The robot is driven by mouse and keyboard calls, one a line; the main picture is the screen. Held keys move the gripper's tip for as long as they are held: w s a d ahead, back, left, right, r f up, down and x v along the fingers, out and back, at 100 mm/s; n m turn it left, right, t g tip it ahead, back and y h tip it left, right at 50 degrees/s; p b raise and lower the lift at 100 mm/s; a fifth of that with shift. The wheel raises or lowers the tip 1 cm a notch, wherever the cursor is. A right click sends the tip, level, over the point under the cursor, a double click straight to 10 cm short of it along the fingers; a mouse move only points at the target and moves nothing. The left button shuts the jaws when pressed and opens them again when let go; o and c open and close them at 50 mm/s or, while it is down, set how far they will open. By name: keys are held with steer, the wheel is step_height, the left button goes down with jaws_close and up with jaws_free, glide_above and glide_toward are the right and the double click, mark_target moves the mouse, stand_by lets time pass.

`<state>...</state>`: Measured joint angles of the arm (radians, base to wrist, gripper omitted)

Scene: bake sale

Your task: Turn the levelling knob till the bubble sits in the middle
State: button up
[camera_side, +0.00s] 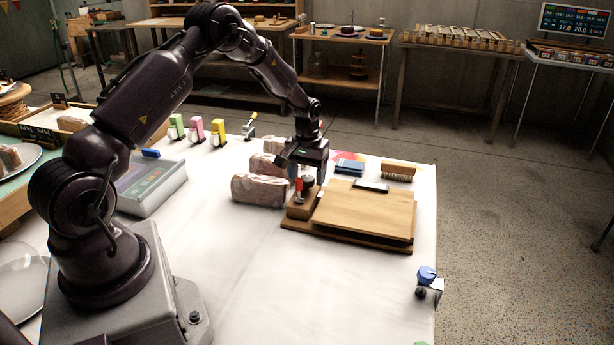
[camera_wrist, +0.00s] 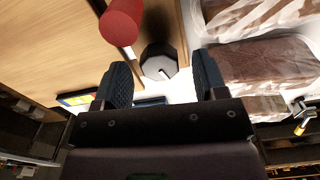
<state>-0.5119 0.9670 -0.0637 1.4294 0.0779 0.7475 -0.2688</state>
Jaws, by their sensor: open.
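A wooden board (camera_side: 365,213) rests on a darker wooden base (camera_side: 347,237) on the white table. A small dark level (camera_side: 371,186) lies on the board's far part; its bubble is too small to make out. A wooden block (camera_side: 301,206) stands at the board's left end, with a red-topped post (camera_side: 299,184) beside the knob. The dark knob (camera_wrist: 158,64) has a pale top with a white line. My gripper (camera_side: 306,175) points down over the block. In the wrist view, its open fingers (camera_wrist: 163,75) stand either side of the knob, with gaps; contact is not visible.
Wrapped loaves (camera_side: 258,190) lie close left of the block. A blue packet (camera_side: 349,166) and a brush (camera_side: 398,170) sit behind the board. The table's front middle is clear; a blue-topped clamp (camera_side: 427,276) is at the right edge.

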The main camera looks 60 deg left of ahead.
steer(key=shift+f, duration=0.35)
steer(key=c, duration=0.9)
steer(key=shift+m, duration=0.3)
steer(key=o, duration=0.9)
steer(key=shift+r, duration=0.15)
